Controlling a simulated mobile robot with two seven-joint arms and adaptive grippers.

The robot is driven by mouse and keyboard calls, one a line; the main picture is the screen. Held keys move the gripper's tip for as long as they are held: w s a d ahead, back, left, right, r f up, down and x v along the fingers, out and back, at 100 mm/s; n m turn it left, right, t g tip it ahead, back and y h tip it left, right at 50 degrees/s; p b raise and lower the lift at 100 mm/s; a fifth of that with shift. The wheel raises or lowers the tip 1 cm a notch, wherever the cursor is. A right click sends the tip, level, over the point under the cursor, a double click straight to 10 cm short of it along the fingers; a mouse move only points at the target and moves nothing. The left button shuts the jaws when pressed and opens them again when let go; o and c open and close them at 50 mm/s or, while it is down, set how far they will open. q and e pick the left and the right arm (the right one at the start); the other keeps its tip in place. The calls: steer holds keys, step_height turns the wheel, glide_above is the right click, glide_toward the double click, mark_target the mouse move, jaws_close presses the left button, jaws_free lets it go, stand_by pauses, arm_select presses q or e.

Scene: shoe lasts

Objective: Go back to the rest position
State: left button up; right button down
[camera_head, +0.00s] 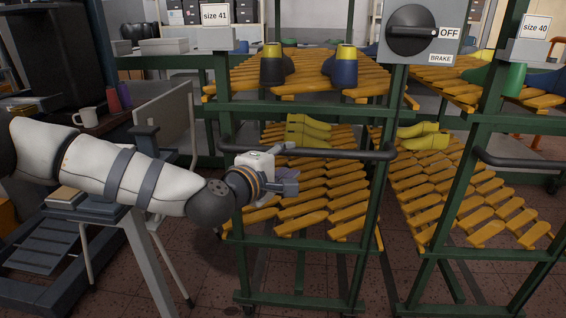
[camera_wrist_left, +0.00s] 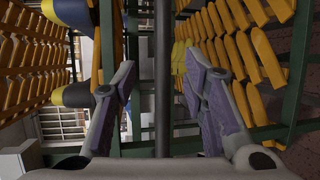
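My left gripper (camera_head: 288,183) reaches in from the left, in front of the green rack's lower shelf and just below its dark handle bar. In the left wrist view the two fingers (camera_wrist_left: 160,88) are spread apart with nothing held. The dark bar (camera_wrist_left: 162,60) shows in the gap between them; I cannot tell how near it is. My right gripper is not in view. Dark (camera_head: 272,70) and blue (camera_head: 345,72) shoe lasts with yellow tops stand on the upper shelf. Yellow lasts lie on the lower left (camera_head: 308,130) and lower right (camera_head: 424,138) shelves.
Green rack posts (camera_head: 375,200) and the handle bar (camera_head: 330,153) stand close to the gripper. A brake switch box (camera_head: 418,35) hangs at the upper right. A desk with a white mug (camera_head: 86,118) and a chair (camera_head: 165,125) are at the left. Tiled floor (camera_head: 410,285) shows below.

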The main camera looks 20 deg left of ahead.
arm_select(q)
steer(key=shift+v, duration=0.9)
steer(key=s+d+f+m+g+h+p, duration=0.15)
steer(key=s+d+f+m+g, duration=0.3)
steer(key=s+f, duration=0.6)
steer(key=s+d+f+m+g+h+p, duration=0.15)
steer(key=s+d+f+m+g, duration=0.35)
steer(key=s+f, duration=0.55)
steer(key=s+a+f+m+g+y+p, duration=0.1)
steer(key=s+f+m+g+y+p, duration=0.25)
steer(key=s, duration=1.15)
steer(key=s+a+m+g, duration=0.2)
steer(key=s+a, duration=0.2)
steer(key=s, duration=0.4)
steer(key=s+a+m+g+y, duration=0.1)
steer(key=s+a+m+g, duration=0.1)
steer(key=s+a, duration=0.3)
steer(key=s+g+p, duration=0.1)
steer(key=s, duration=0.3)
steer(key=shift+f, duration=0.25)
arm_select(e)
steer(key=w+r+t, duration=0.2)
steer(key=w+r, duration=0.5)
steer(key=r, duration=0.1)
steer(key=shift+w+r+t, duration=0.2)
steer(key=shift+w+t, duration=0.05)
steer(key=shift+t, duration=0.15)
arm_select(q)
steer(key=shift+a+y, duration=0.1)
steer(key=shift+y, duration=0.15)
